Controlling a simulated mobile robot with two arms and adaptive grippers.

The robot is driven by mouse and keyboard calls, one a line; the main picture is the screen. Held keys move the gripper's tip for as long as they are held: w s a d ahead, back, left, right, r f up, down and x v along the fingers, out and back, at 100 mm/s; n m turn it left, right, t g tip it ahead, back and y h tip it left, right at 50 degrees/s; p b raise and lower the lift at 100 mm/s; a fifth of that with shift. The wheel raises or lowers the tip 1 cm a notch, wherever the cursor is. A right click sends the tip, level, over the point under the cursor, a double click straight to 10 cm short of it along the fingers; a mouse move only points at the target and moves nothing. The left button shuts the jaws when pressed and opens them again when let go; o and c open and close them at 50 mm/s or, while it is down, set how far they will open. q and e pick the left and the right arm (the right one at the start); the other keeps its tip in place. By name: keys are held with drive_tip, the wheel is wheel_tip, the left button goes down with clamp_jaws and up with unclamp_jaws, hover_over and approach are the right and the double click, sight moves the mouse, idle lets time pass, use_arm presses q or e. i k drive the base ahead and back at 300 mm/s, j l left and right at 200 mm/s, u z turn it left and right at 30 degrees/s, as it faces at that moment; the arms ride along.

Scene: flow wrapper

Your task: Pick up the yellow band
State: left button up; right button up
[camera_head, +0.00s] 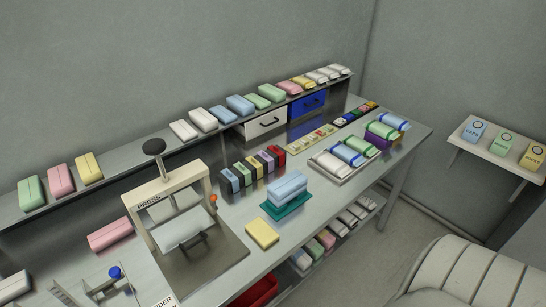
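I cannot tell for sure which piece is the yellow band. Small yellow pieces show in the coloured row (355,115) at the far end of the table and on the pale strip (311,138) before the drawers, too small to make out. A larger yellow block (262,233) lies flat near the table's front edge, right of the press (177,212). Wrapped bars with blue, green and purple bands (381,132) lie at the right end. Neither of my grippers is in view.
A light blue stack (287,187) sits on a teal mat, behind the yellow block. Upright coloured packets (252,168) stand between press and drawers. A back shelf (128,178) holds several bars. A white padded chair (470,275) is at the lower right.

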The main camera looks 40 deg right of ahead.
sight(258, 166)
drive_tip(key=z, duration=1.35)
drive_tip(key=i+l, duration=0.1)
drive_tip(key=l+u, duration=0.05)
drive_tip(key=l, duration=0.05)
